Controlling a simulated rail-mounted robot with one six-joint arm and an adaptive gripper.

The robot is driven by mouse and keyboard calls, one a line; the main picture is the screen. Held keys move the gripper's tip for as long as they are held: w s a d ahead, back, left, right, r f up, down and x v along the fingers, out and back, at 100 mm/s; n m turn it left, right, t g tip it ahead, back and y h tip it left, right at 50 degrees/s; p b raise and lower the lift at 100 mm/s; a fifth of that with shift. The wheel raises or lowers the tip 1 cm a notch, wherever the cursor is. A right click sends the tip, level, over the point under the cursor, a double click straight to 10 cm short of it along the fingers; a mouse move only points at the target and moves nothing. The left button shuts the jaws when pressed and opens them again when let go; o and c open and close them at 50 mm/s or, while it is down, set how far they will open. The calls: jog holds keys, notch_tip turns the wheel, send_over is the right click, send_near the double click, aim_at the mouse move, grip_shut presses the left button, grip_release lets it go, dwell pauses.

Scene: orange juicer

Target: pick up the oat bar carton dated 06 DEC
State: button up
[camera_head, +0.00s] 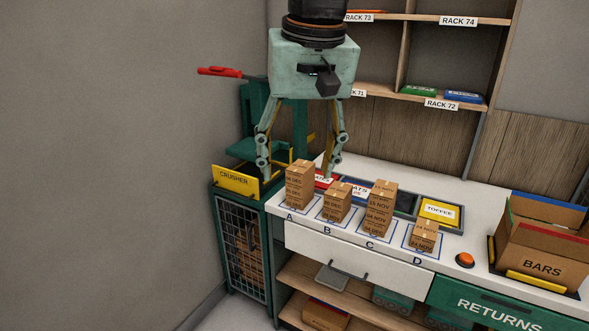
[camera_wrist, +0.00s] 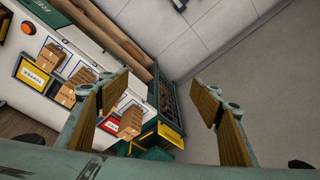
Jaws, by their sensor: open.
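Small brown cartons stand on the white counter in four marked spots. Stack A (camera_head: 299,186) is tall and its labels seem to end in DEC; the day numbers are too small to read surely. Stack B (camera_head: 335,202) is lower, also apparently DEC. Stack C (camera_head: 378,207) is tall with NOV labels, and carton D (camera_head: 424,236) is low, also NOV. My gripper (camera_head: 298,166) is open and empty above and behind stack A, fingers pointing down. In the wrist view my gripper (camera_wrist: 160,92) is open, with a carton stack (camera_wrist: 130,122) beside the left finger.
Behind the cartons lies a row of coloured trays, including yellow TOFFEE (camera_head: 439,212). The green crusher (camera_head: 236,180) stands left. An orange button (camera_head: 465,260) and BARS box (camera_head: 540,255) are right. Shelves (camera_head: 420,98) rise behind.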

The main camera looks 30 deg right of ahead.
jog(key=w+d+r+m+p, duration=0.2)
jog(key=w+d+p, duration=0.2)
jog(key=w, duration=1)
jog(key=m+g+p, duration=0.3)
jog(key=m+p, duration=0.3)
jog(key=p, duration=0.6)
send_over(301, 166)
notch_tip(301, 166, down, 15)
jog(key=shift+r, duration=0.2)
jog(key=shift+w+a, duration=0.1)
jog(key=shift+a, duration=0.05)
jog(key=shift+f, duration=4.3)
jog(key=shift+f+p, duration=0.4)
jog(key=shift+f, duration=2.2)
